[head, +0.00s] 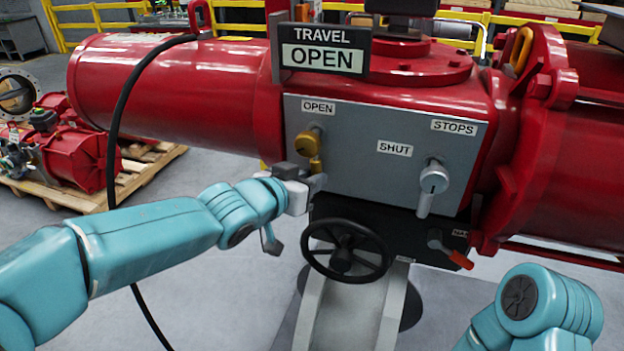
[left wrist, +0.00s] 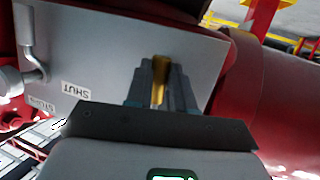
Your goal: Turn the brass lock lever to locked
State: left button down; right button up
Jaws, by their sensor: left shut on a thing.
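The brass lock lever (head: 309,146) is on the grey panel (head: 375,154) under the OPEN label, its round hub at the top and its arm hanging down. My left gripper (head: 312,178) is at the lever's lower end. In the left wrist view the brass lever (left wrist: 158,82) stands between the two fingers of my left gripper (left wrist: 160,92), which are shut on it. The fingers hide part of the lever. Of my right arm only a teal link shows at the lower right; its gripper is out of view.
A silver lever (head: 433,183) hangs down near the STOPS label, right of the SHUT label. A black handwheel (head: 345,250) and a red-tipped lever (head: 452,254) sit below the panel. A black cable (head: 122,110) hangs at the left. The TRAVEL sign (head: 322,52) reads OPEN.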

dwell(0.3)
pick_arm(q)
jog(key=c, duration=1)
grip_release()
jog(key=p+v, duration=0.4)
jog(key=v, duration=1.2)
jog(key=shift+s+a+p, duration=0.15)
jog(key=shift+p, duration=0.25)
